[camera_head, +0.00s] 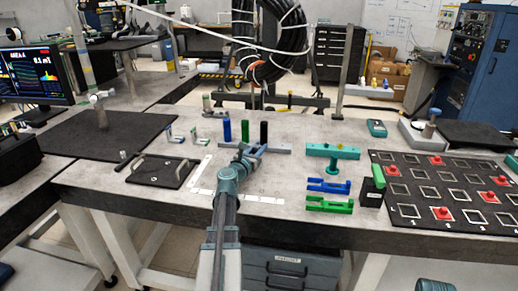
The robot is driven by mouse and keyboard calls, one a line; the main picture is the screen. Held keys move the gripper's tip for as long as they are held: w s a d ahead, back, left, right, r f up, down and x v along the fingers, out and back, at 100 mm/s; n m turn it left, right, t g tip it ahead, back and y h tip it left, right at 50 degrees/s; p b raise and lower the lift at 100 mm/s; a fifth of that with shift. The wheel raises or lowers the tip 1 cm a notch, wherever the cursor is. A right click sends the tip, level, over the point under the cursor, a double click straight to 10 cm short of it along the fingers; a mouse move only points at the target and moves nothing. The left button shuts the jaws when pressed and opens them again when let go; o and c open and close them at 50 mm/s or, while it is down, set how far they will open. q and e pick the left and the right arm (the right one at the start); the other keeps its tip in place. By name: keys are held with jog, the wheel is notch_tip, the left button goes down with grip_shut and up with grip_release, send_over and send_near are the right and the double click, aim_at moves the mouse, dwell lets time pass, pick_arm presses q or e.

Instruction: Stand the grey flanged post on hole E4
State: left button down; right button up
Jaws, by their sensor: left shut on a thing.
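My left gripper (243,158) reaches over the middle of the table, at the front of a blue-grey rack (278,148). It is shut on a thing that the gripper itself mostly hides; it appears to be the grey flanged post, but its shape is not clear. The black board with square holes (393,197) lies at the right of the table, well apart from the gripper. Several red pieces sit on it. Its labels are too small to read, so I cannot pick out hole E4. My right gripper is not in view.
Blue (227,130), green (244,130) and black (264,132) posts stand upright by the rack. A teal T-shaped piece (332,151), a blue holder (328,186) and a green holder (329,204) lie between gripper and board. A black upright block (372,192) stands at the board's left edge.

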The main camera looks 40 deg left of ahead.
pick_arm(q)
jog(key=shift+f+b, duration=0.5)
jog(key=c, duration=0.6)
grip_release()
jog(key=shift+s, duration=0.1)
jog(key=v, duration=1.3)
jog(key=shift+s, duration=0.35)
